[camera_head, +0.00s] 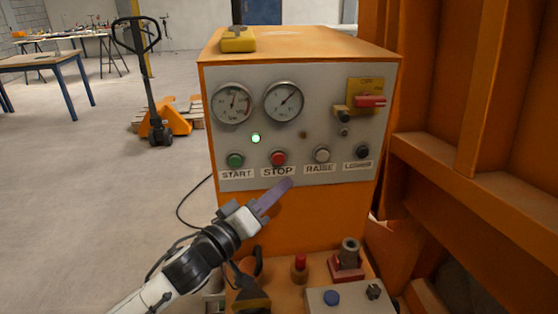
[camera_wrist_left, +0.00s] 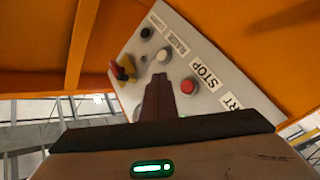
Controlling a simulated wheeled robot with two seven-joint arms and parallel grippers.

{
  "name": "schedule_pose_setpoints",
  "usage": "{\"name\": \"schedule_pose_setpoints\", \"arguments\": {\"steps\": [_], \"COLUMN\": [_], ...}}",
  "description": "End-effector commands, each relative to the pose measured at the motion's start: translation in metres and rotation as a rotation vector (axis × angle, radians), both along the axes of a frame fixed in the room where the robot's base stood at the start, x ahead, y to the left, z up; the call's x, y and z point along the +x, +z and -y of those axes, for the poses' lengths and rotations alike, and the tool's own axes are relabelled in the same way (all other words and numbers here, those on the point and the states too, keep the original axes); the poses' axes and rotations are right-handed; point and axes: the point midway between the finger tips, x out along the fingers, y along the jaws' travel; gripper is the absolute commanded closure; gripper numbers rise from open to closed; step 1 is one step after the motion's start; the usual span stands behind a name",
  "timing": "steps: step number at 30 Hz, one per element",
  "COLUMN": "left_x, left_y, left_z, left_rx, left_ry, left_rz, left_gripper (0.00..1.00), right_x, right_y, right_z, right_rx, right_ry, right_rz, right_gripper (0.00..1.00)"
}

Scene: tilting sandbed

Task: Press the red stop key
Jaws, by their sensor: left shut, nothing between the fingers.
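The red stop key (camera_head: 278,158) sits on the grey front panel (camera_head: 300,110) of an orange cabinet, above the STOP label. The green start key (camera_head: 235,160) is to its left. The white raise key (camera_head: 322,154) and the black lower key (camera_head: 362,152) are to its right. My left gripper (camera_head: 289,182) is shut and empty, just below and right of the stop key in the head view. In the left wrist view its fingers (camera_wrist_left: 157,90) point toward the panel, beside the red stop key (camera_wrist_left: 188,86). They look apart from the key. My right gripper is not in view.
Two gauges (camera_head: 284,101), a lit green lamp (camera_head: 255,138) and a red-handled switch (camera_head: 369,101) are on the panel. A lower shelf holds a red-topped part (camera_head: 300,262) and a blue button (camera_head: 331,298). Orange steelwork (camera_head: 450,150) stands close on the right.

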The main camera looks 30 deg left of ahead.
Motion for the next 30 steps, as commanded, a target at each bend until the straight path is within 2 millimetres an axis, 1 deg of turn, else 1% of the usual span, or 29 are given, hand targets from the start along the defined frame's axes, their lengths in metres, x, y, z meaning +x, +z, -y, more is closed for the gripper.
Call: {"name": "schedule_pose_setpoints", "arguments": {"steps": [1,6,13,19,30], "left_x": [0.007,0.027,0.046,0.052,0.052], "left_y": [0.000,-0.001,0.001,0.000,0.000], "left_z": [-0.006,-0.020,-0.035,-0.040,-0.040], "left_rx": [0.006,0.005,0.002,0.000,0.000], "left_ry": [0.002,0.000,0.001,0.001,0.001], "left_rz": [0.002,0.001,0.000,0.000,0.000], "left_gripper": [1.00,1.00,1.00,1.00,1.00], "right_x": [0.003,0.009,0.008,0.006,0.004], "right_y": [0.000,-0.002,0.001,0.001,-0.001], "right_z": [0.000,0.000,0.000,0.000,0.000], "right_rx": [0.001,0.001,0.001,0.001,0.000], "right_ry": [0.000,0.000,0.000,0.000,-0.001], "right_rz": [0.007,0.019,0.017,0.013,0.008], "right_gripper": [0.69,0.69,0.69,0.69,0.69]}}
